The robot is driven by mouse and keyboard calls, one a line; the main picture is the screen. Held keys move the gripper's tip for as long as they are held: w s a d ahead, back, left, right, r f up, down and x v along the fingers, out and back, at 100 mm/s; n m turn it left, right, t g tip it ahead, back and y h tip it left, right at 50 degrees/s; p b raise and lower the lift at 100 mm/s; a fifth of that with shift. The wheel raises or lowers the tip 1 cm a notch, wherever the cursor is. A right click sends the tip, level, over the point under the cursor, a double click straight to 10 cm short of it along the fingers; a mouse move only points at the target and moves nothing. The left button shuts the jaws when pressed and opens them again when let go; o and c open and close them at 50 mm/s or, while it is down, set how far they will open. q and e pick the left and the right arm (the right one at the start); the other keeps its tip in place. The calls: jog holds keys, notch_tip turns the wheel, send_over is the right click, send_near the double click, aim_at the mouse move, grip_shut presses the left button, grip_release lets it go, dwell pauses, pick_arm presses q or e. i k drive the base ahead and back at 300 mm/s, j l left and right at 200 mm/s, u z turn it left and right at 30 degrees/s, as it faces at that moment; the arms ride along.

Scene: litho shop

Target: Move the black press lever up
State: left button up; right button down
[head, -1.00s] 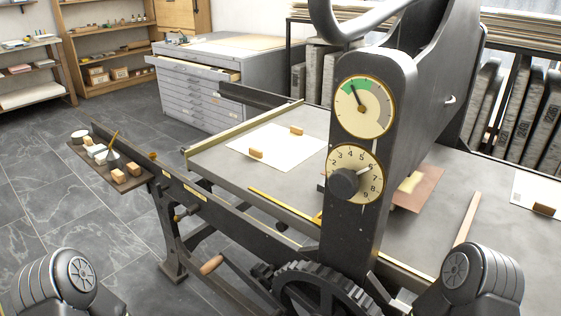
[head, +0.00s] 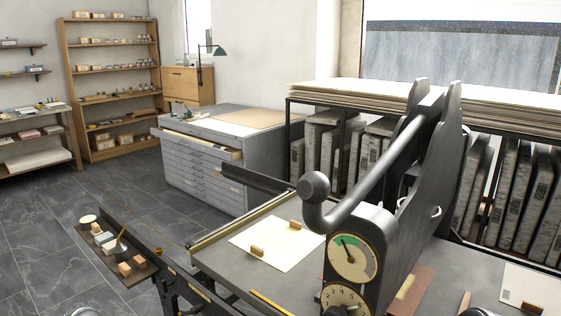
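The black press lever (head: 378,162) is a thick dark bar with a ball knob (head: 313,186) at its lower left end. It slopes from the top of the press frame (head: 436,165) at upper right down to a bend just above the gauge (head: 351,257). The gauge has a green sector. A numbered dial (head: 345,301) below it is cut off by the bottom edge. Neither of my grippers shows in the head view. Only small rounded parts of my arms show at the bottom edge. Nothing is seen touching the lever.
The press bed (head: 235,262) holds a white sheet (head: 278,243) with wooden blocks. A small side tray (head: 139,272) juts out at left. A grey drawer cabinet (head: 207,173) stands behind. A rack of stone slabs (head: 519,212) is at right. The space around the knob looks clear.

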aim_at(314, 188)
jog(key=k+j+z, duration=0.1)
jog(key=z, duration=0.3)
jog(key=k+j+z, duration=0.15)
jog(key=z, duration=0.25)
jog(key=k+j, duration=0.05)
jog(key=j, duration=0.05)
